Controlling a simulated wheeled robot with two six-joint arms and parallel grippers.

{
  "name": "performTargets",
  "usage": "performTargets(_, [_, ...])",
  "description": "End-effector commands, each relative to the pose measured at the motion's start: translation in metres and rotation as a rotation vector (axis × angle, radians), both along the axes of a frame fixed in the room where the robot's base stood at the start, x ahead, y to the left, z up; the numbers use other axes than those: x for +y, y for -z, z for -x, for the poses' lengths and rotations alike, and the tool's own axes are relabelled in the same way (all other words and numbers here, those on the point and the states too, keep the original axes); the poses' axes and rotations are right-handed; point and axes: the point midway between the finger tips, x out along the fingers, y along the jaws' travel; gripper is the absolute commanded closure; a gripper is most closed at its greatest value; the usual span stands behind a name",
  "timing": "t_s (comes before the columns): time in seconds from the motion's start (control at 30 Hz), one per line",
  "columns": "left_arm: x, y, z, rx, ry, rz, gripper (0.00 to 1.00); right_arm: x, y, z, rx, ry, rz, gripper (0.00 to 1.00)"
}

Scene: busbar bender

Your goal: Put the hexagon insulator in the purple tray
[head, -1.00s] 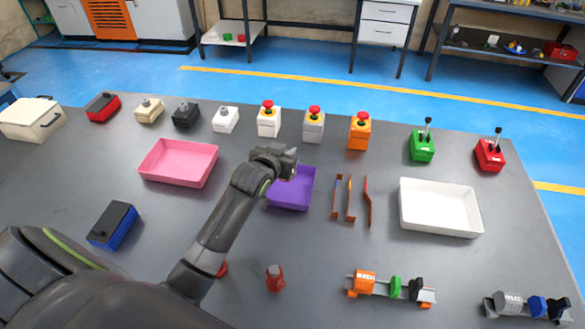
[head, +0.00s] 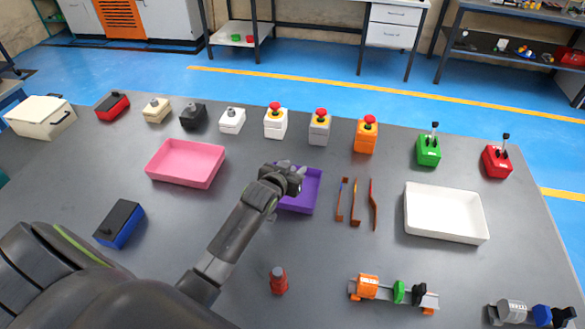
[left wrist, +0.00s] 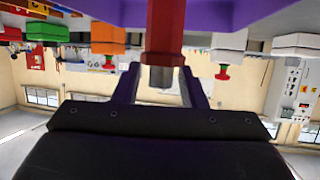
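The purple tray (head: 301,199) stands near the middle of the table, partly hidden by my left gripper (head: 295,178), which is over its left back part. In the left wrist view, a red insulator with a metal end, the hexagon insulator (left wrist: 164,30), lies between the fingertips of my left gripper (left wrist: 162,72). The fingertips meet the sides of its red collar. The purple tray's surface (left wrist: 235,12) fills the top of that view, close to the insulator. The insulator's far end is not clear to see. My right gripper is not in view.
A pink tray (head: 187,163) stands to the left and a white tray (head: 446,229) to the right. Copper bars (head: 356,203) lie right of the purple tray. Another red insulator (head: 278,281) stands in front. Button boxes line the back.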

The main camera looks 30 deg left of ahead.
Motion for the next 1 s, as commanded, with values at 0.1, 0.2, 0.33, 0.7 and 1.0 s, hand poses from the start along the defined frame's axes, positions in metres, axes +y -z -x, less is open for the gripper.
performTargets(0.1, [0.0, 0.0, 0.0, 0.0, 0.0, 0.0, 0.59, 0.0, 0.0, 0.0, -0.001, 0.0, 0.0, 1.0])
performTargets(0.2, [0.0, 0.0, 0.0, 0.0, 0.0, 0.0, 0.59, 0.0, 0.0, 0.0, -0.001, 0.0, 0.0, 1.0])
performTargets(0.33, [0.0, -0.004, 0.0, -0.001, 0.0, 0.0, 0.59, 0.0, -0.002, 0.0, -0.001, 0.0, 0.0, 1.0])
performTargets(0.7, [-0.002, -0.018, 0.041, 0.0, 0.0, 0.001, 0.59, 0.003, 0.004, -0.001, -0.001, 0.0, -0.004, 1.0])
performTargets(1.0, [-0.004, -0.037, 0.085, 0.0, 0.0, 0.0, 0.59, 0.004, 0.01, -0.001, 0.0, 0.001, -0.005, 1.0])
